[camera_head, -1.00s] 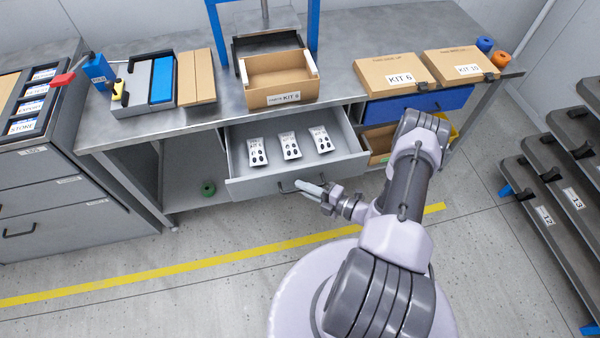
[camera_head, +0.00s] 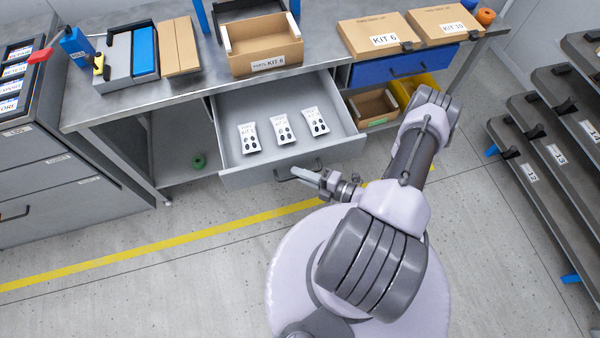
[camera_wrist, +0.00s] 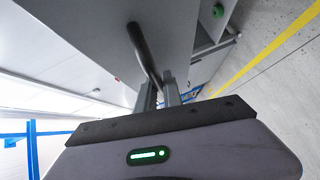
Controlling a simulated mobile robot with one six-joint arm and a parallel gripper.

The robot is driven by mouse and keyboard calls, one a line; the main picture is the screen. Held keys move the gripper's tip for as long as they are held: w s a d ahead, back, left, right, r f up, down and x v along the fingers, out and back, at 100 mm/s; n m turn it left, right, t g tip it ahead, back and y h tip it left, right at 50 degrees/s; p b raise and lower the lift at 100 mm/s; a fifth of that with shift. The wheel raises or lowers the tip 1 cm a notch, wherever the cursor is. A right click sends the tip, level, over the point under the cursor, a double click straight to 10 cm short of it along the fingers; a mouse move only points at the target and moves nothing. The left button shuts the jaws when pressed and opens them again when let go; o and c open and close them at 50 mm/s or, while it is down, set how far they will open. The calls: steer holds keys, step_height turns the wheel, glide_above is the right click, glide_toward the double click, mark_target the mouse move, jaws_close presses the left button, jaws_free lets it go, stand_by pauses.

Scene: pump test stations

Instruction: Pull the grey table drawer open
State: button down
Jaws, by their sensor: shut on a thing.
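The grey table drawer (camera_head: 232,178) is pulled out from under the metal workbench, and its inside is visible from above. Three white labelled packets (camera_head: 282,129) lie in it in a row. The drawer's dark bar handle (camera_head: 283,178) is on its front face. My gripper (camera_head: 298,173) is at the handle, shut on it. In the wrist view the handle (camera_wrist: 139,44) runs down between the two fingers of my gripper (camera_wrist: 160,88). The fingers hide part of the handle.
A blue drawer (camera_head: 405,66) is shut to the right, above a cardboard box (camera_head: 373,107). An open KIT 6 box (camera_head: 262,45) stands on the workbench (camera_head: 190,92). A grey cabinet (camera_head: 60,180) is at left, and sloped racks (camera_head: 540,150) are at right. The floor before the drawer is clear.

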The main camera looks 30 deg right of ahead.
steer(key=c, duration=1.5)
jaws_free()
steer(key=p+v, duration=0.2)
steer(key=v, duration=1.5)
steer(key=shift+s+p, duration=0.25)
steer(key=shift+p, duration=0.05)
steer(key=shift+d, duration=0.1)
